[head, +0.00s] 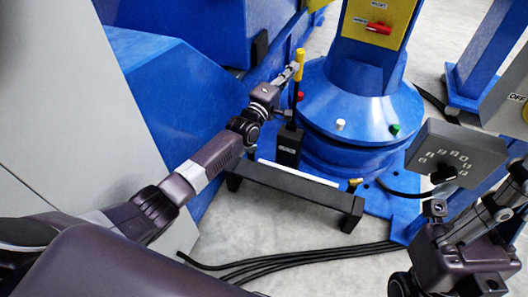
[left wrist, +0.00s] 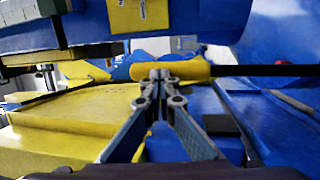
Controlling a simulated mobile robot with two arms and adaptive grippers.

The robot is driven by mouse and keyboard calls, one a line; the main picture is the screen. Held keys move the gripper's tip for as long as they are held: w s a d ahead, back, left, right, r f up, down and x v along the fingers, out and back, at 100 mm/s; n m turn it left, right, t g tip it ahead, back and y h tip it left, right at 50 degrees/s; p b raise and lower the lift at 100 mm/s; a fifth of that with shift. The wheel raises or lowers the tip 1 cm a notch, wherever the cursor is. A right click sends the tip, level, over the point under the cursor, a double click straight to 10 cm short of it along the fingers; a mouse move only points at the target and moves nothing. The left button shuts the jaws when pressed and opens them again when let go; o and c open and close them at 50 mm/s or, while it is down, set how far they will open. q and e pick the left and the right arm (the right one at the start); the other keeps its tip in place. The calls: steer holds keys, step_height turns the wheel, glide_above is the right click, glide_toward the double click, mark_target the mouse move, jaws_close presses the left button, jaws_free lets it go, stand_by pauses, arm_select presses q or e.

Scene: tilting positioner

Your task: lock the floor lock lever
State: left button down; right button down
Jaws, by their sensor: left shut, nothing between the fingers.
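The floor lock lever is an upright black rod with a yellow grip (head: 299,62) rising from a black base box (head: 288,146) beside the blue pedestal. The rod looks close to upright. My left gripper (head: 294,72) is shut and empty, its fingertips at the lever just below or against the grip. In the left wrist view, the yellow grip (left wrist: 185,71) lies across the picture right behind the shut fingertips (left wrist: 161,76), with the black rod running right. I cannot tell whether they touch. My right arm (head: 462,262) shows at the lower right; its finger state is unclear.
The blue round pedestal (head: 362,105) has red, white and green buttons. A low black bar frame (head: 290,190) stands before the lever base. A grey dial box (head: 456,153) stands at right. Black cables (head: 300,257) lie on the floor. A grey cabinet (head: 75,120) fills the left.

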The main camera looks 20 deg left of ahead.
arm_select(q)
steer(key=shift+w+a+r, duration=0.25)
steer(key=shift+w+r, duration=0.05)
steer(key=shift+r, duration=0.4)
steer(key=shift+s+f, duration=0.35)
steer(key=v, duration=0.7)
steer(key=shift+s+d+f, duration=0.15)
steer(key=shift+f, duration=0.25)
